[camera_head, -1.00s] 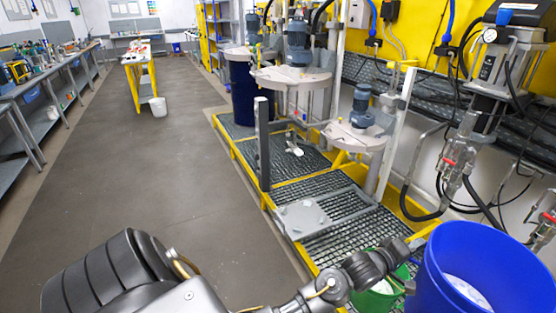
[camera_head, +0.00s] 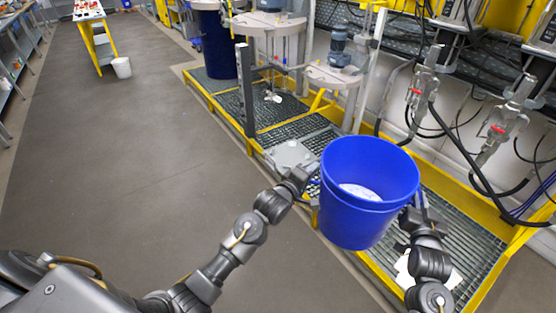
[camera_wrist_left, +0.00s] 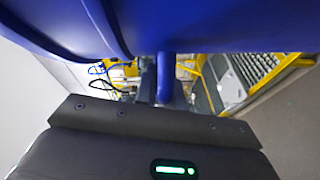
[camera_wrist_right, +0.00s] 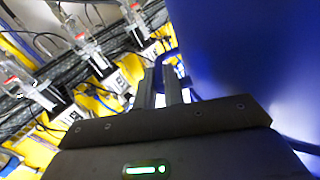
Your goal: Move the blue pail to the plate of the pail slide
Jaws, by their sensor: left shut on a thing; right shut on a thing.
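The blue pail (camera_head: 365,215) hangs upright, held up between my two grippers in the head view, with something white inside. My left gripper (camera_head: 308,178) is shut on it at the left side; the left wrist view shows the fingers closed on a blue part (camera_wrist_left: 165,80) below the rim. My right gripper (camera_head: 412,212) is shut on it at the right side; its wall fills the right of the right wrist view (camera_wrist_right: 240,55). The light grey plate (camera_head: 289,153) lies on the slide just left of and beyond the pail, partly behind my left gripper.
A dark upright post (camera_head: 245,90) stands left of the plate. The agitator with a round lid (camera_head: 334,75) stands behind the pail. Yellow-framed grating (camera_head: 460,225) lies to the right, with a white item on it. Open floor (camera_head: 130,170) is at left.

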